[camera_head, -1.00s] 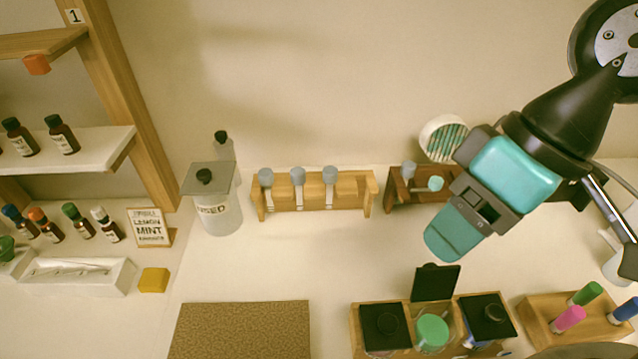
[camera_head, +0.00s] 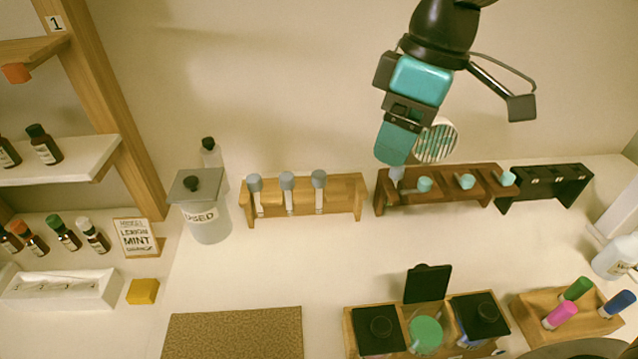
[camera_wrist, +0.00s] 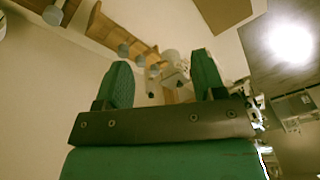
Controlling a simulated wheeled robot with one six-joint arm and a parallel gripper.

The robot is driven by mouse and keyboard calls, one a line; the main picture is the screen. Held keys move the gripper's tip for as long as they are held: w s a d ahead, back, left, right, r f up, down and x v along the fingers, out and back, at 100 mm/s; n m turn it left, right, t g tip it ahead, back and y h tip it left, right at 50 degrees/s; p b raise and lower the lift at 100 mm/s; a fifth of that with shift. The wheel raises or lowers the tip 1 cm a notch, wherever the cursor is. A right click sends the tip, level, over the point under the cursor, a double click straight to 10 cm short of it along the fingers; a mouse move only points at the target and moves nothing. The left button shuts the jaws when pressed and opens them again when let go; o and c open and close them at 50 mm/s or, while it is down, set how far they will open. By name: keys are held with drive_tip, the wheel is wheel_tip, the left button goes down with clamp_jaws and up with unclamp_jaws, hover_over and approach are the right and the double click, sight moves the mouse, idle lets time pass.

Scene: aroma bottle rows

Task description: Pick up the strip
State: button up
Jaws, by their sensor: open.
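A round white cup (camera_head: 449,128) at the back wall holds several thin greenish-white pieces that look like strips. It is partly hidden behind my gripper (camera_head: 391,160). My gripper is raised over the left end of the dark brown rack (camera_head: 440,196), just left of the cup. A grey-topped dropper (camera_head: 396,174) stands in that rack, right under the fingertips; I cannot tell whether they touch. In the wrist view my gripper (camera_wrist: 162,78) has its two teal fingers spread, with nothing clearly held between them.
A light wooden rack (camera_head: 340,192) with grey-topped droppers stands to the left, and a black rack (camera_head: 556,184) to the right. A grey-lidded USED jar (camera_head: 207,222) stands further left. A wooden tray of black-lidded jars (camera_head: 380,330) is in front. The counter between is clear.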

drive_tip(key=w+a+n+h, duration=0.1)
drive_tip(key=w+a+n, duration=0.3)
drive_tip(key=w, duration=0.6)
drive_tip(key=n+h, duration=0.1)
drive_tip(key=n, duration=0.3)
hover_over(319, 174)
wheel_tip(319, 174, down, 3)
drive_tip(key=f, duration=0.3)
drive_tip(key=f+p, duration=0.1)
drive_tip(key=f, duration=0.3)
drive_tip(key=f+p, duration=0.1)
drive_tip(key=f, duration=0.3)
drive_tip(key=shift+w+a+f, duration=0.15)
drive_tip(key=shift+w+f, duration=0.05)
drive_tip(key=shift+w, duration=0.1)
drive_tip(key=shift+s+f+p, duration=0.15)
drive_tip(key=shift+f+p, duration=0.55)
drive_tip(key=shift+f, duration=0.65)
drive_tip(key=shift+s+f+p, duration=0.1)
drive_tip(key=shift+f+p, duration=0.6)
drive_tip(key=shift+f, duration=0.65)
drive_tip(key=c, duration=0.8)
